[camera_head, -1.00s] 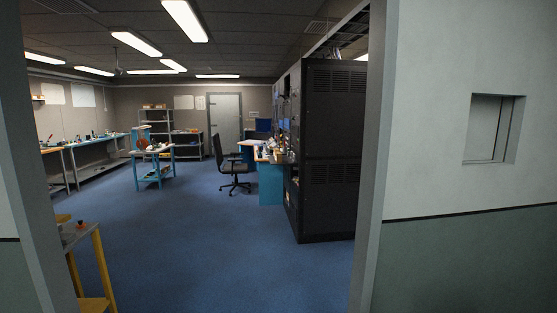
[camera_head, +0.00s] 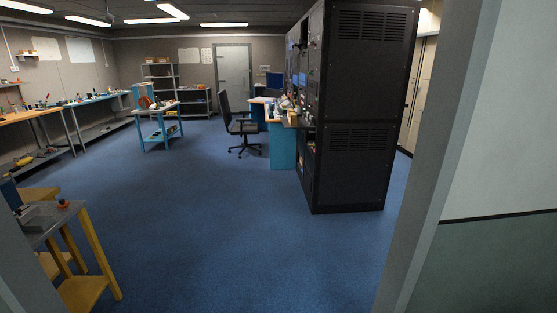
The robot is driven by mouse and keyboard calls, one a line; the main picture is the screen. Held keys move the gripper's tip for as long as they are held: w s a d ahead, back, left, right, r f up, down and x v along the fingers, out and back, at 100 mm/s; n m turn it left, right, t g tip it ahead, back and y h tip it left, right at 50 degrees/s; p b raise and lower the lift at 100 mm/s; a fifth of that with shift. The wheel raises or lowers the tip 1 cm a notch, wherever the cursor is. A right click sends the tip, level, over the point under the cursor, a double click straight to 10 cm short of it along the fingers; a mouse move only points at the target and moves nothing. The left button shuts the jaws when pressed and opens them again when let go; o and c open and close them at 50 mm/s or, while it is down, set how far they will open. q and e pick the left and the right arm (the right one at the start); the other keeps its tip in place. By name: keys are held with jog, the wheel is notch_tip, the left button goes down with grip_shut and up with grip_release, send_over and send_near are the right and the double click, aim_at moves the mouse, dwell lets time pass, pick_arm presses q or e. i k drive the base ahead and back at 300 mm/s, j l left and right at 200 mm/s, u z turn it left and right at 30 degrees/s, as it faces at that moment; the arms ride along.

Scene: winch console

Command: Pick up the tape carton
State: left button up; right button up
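I cannot make out a tape carton among the small, distant items in view. Small items lie on the long workbench (camera_head: 98,98) at the left, on the blue cart (camera_head: 158,112) and on the desk (camera_head: 270,101), too small to tell apart. Neither of my grippers shows in the head view.
I am at a doorway, its right frame (camera_head: 440,160) close by. A yellow-legged table (camera_head: 62,222) stands near at left. A tall black cabinet (camera_head: 362,110) stands at right, an office chair (camera_head: 238,125) before the desk. A grey shelf (camera_head: 163,85) is at back. The blue floor (camera_head: 215,220) between is clear.

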aim_at(292, 117)
jog(key=i, duration=3.3)
jog(key=i+u, duration=0.1)
jog(key=i, duration=0.9)
jog(key=i+l+u, duration=0.1)
jog(key=i, duration=0.85)
jog(key=l+u, duration=0.1)
jog(key=u, duration=0.25)
